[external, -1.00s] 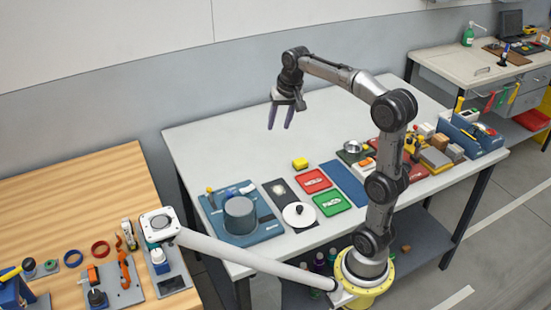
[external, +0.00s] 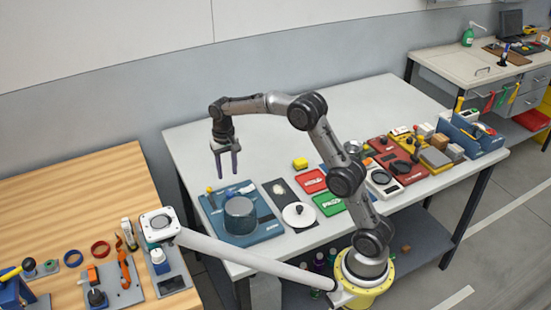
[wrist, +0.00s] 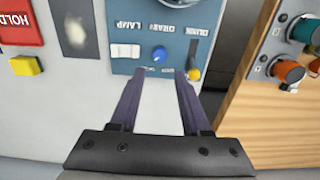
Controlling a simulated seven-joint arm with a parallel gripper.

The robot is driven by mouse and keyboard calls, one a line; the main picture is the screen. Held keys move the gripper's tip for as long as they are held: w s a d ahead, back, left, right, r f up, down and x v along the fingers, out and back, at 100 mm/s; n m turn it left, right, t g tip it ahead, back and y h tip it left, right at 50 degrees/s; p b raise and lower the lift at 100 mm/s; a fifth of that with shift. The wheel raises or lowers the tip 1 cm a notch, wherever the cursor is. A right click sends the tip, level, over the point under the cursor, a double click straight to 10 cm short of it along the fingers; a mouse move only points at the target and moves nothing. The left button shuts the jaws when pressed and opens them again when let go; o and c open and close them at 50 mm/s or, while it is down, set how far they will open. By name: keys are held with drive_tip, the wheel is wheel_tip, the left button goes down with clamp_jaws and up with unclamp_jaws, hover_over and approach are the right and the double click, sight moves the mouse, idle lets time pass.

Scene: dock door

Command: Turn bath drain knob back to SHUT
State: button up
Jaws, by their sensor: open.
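The bath drain knob (wrist: 159,53) is a small round blue knob on the blue bath panel (wrist: 120,67), beside a label reading DRAIN upside down in the wrist view. Its small position labels and where it points are too small to read. The grey-blue round bath (external: 239,217) stands on the same panel in the external view. My gripper (external: 228,175) is open and empty, pointing down above the panel's back edge. In the wrist view its fingertips (wrist: 158,73) lie either side of the knob's line, just short of it, and nothing is touched.
A white rocker switch (wrist: 125,50) under LAMP and a yellow-tipped lever (wrist: 194,73) under DUNK flank the knob. The table behind the panel is clear.

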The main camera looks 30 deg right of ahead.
wheel_tip(320, 180, down, 9)
drive_tip(key=shift+f, duration=0.1)
idle(0.4)
clamp_jaws()
